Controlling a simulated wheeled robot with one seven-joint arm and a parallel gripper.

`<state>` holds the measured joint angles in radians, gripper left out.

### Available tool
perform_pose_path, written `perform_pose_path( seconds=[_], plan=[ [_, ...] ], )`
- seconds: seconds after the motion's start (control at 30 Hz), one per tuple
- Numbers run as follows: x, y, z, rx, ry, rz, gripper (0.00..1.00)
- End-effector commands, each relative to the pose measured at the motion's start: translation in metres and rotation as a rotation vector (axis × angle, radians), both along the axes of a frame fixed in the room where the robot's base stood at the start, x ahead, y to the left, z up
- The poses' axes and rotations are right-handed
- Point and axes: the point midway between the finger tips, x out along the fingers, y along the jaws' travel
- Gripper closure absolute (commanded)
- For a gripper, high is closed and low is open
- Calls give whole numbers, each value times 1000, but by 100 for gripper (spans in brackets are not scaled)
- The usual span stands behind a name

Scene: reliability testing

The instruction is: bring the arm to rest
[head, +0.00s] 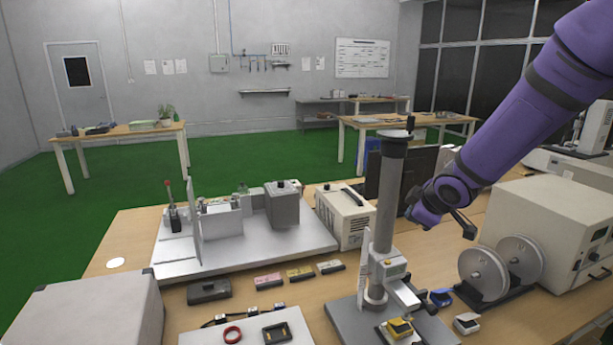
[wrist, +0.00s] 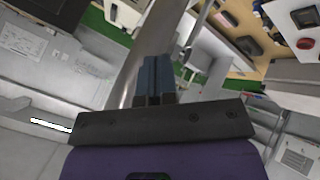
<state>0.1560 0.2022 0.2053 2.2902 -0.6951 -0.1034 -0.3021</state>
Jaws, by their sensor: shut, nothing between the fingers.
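My purple arm (head: 520,115) reaches in from the upper right of the head view. Its wrist end (head: 432,203) hangs above the bench, just right of the grey column of a test stand (head: 385,215). In the wrist view my gripper (wrist: 155,62) has its two dark fingers together, with nothing between them. In the head view the fingers are not clearly seen.
The wooden bench (head: 245,315) is crowded. A white box instrument (head: 545,225) and round grey discs (head: 485,273) stand right of the stand. A cream box (head: 345,217) and a grey fixture plate (head: 245,250) lie left. Free air is above the bench.

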Motion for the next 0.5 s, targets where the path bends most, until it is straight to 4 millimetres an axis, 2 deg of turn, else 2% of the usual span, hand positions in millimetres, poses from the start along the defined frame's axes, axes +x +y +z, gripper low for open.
perform_pose_path(
  seconds=[0.03,0.2,0.37,0.5],
  plan=[
    [-10,-5,17,-7,-3,-47,100],
    [-48,-24,58,1,21,-222,100],
    [-91,-37,91,36,45,-379,100],
    [-133,-44,114,87,72,-507,100]
  ],
)
